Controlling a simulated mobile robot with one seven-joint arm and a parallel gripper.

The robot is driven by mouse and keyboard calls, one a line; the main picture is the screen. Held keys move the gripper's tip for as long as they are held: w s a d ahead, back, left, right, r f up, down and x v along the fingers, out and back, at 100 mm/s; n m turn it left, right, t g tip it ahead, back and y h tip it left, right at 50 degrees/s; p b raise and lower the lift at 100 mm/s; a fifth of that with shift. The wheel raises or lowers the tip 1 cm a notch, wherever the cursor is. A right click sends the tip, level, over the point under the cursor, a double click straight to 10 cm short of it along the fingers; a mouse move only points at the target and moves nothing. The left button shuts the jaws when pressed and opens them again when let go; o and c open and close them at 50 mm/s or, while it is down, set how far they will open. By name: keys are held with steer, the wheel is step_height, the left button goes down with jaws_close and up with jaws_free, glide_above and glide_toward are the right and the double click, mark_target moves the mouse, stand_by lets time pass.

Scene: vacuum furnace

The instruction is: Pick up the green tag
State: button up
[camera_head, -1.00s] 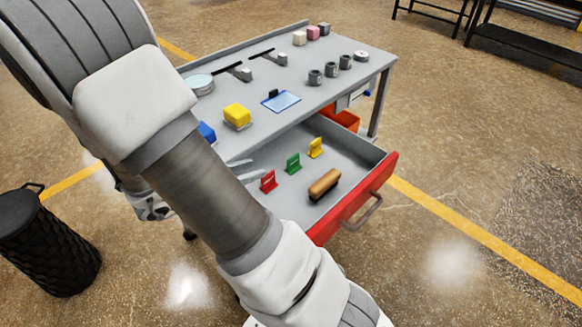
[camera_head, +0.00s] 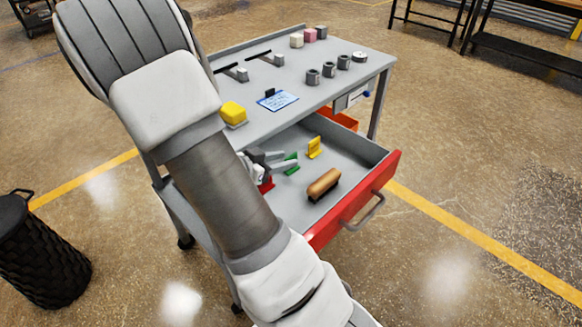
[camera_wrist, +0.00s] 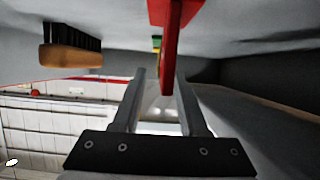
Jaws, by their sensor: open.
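The green tag (camera_head: 291,168) stands in the open drawer between the red and yellow tags, partly hidden by my gripper. It shows small in the wrist view (camera_wrist: 156,41), beyond the red tag. My gripper (camera_head: 287,159) is open inside the drawer, its fingertips close to the green tag; I cannot tell if they touch it. In the wrist view the open fingers (camera_wrist: 161,80) point towards the tags, and the red tag (camera_wrist: 176,25) looms large ahead. The yellow tag (camera_head: 314,147) stands farther back.
A wooden brush (camera_head: 323,184) lies in the drawer near its red front (camera_head: 350,205). The cart top (camera_head: 330,90) above holds a yellow block (camera_head: 232,113), a blue card (camera_head: 278,100) and several grey cylinders. The drawer's right part is clear.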

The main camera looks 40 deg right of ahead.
steer(key=shift+c, duration=0.3)
jaws_close()
